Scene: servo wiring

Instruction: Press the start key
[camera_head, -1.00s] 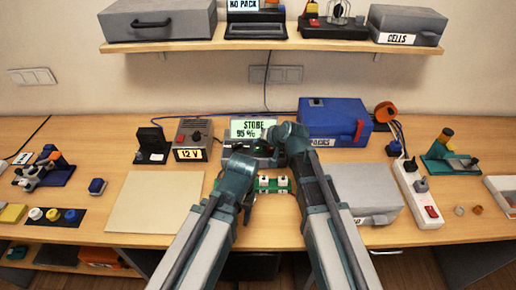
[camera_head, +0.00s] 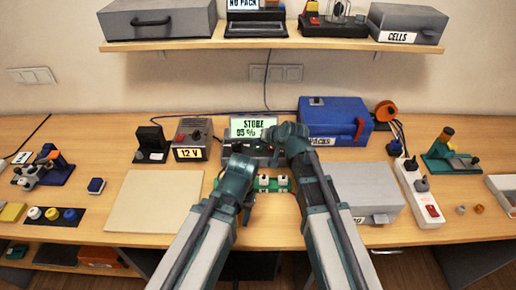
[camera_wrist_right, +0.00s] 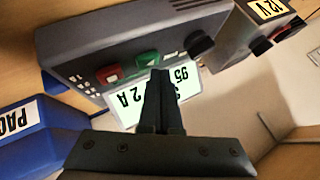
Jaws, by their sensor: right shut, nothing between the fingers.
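The charger-like device (camera_head: 252,127) with a lit screen stands at the back middle of the bench, its screen reading "STORE" and "95 %". The right wrist view shows its panel with a green key (camera_wrist_right: 147,57) bearing a white triangle and a red key (camera_wrist_right: 108,74) bearing a white square. My right gripper (camera_wrist_right: 161,74) is shut and empty, fingertips in front of the screen close to the green key; I cannot tell whether they touch. In the head view, my right gripper (camera_head: 272,138) partly covers the device. My left gripper (camera_head: 246,200) is in front of the device, its jaws unclear.
A green board with white blocks (camera_head: 264,183) lies between my arms. A 12 V supply (camera_head: 191,140) stands left of the device and a blue PACKS case (camera_head: 335,122) right of it. A grey case (camera_head: 362,190) lies right of my right arm. The beige mat (camera_head: 152,202) is bare.

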